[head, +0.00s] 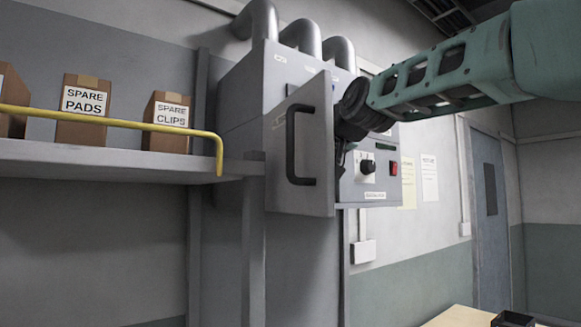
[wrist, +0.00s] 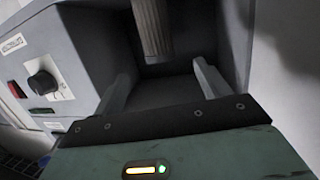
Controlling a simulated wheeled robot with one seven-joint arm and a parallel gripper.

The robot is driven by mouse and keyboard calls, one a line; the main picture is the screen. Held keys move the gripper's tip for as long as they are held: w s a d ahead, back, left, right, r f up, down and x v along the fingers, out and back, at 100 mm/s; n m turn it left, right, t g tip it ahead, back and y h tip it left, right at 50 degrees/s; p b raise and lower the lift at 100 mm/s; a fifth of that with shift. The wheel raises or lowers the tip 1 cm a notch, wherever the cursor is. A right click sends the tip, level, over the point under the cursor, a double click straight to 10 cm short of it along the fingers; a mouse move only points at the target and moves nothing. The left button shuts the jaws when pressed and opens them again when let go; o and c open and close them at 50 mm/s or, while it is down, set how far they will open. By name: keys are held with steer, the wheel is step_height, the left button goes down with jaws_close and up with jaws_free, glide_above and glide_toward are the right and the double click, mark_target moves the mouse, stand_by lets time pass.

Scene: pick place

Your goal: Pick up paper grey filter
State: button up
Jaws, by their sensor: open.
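The door hides the filter and most of my gripper there.
A black handle (head: 291,145) sticks out from the door. A control panel with a knob (head: 367,166) is beside the opening. A shelf (head: 110,158) with a yellow rail and boxes is at left. A wooden table (head: 455,318) with a black tray (head: 513,319) is at lower right.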

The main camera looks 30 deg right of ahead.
steer(key=p+x, duration=0.4)
steer(key=x, duration=0.6)
steer(key=shift+w+d, duration=0.15)
steer(key=shift+w, duration=0.15)
steer(key=shift+r, duration=0.1)
steer(key=c, duration=1.1)
